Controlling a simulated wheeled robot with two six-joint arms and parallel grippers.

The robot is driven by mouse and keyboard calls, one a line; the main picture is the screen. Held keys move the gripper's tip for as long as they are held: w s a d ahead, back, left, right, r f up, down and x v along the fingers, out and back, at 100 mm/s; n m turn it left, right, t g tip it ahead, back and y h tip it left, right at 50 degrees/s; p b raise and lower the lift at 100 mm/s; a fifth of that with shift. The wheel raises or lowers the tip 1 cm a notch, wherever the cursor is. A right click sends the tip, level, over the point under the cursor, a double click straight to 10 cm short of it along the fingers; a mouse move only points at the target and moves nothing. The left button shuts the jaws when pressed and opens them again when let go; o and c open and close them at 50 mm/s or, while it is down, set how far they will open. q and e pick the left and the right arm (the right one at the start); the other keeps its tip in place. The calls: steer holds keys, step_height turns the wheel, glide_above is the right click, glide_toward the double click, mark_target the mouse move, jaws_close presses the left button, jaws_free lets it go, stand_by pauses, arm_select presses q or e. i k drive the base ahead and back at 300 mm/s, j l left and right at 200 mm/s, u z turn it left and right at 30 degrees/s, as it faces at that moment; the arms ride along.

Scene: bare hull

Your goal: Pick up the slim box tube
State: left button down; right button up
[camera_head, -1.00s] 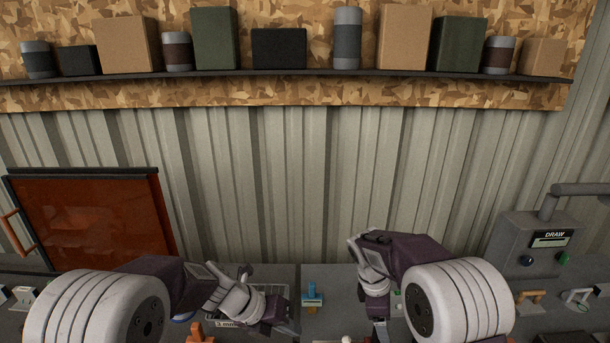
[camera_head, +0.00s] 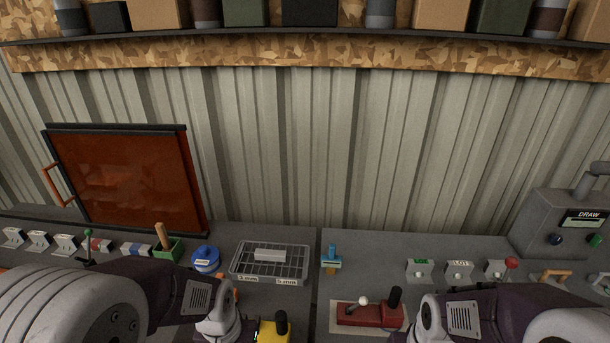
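A slim pale grey box-shaped piece (camera_head: 270,255), which looks like the slim box tube, lies flat on a wire-topped tray (camera_head: 242,272) labelled 3 mm and 5 mm, left of the picture's middle. My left arm (camera_head: 196,296) comes in from the left, with its wrist (camera_head: 220,325) below and left of the tray. My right arm (camera_head: 463,316) is at the lower right, well apart from the tray. The fingers of both grippers are cut off by the bottom edge. No gripper touches the pale piece.
A blue round container (camera_head: 206,259) and a green box with a wooden handle (camera_head: 165,250) stand left of the tray. A blue-topped fixture (camera_head: 331,257) stands right of it. A red joystick base (camera_head: 370,314) and a yellow block (camera_head: 268,332) are nearer. The corrugated wall (camera_head: 330,160) rises behind.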

mark_target(273, 255)
steer(key=k+j, duration=0.1)
steer(key=j, duration=0.4)
steer(key=k+j+u, duration=0.1)
steer(key=j, duration=0.4)
steer(key=k+j, duration=0.15)
steer(key=j, duration=0.35)
steer(key=i+j+u, duration=0.1)
steer(key=i+j, duration=0.65)
steer(key=i, duration=0.45)
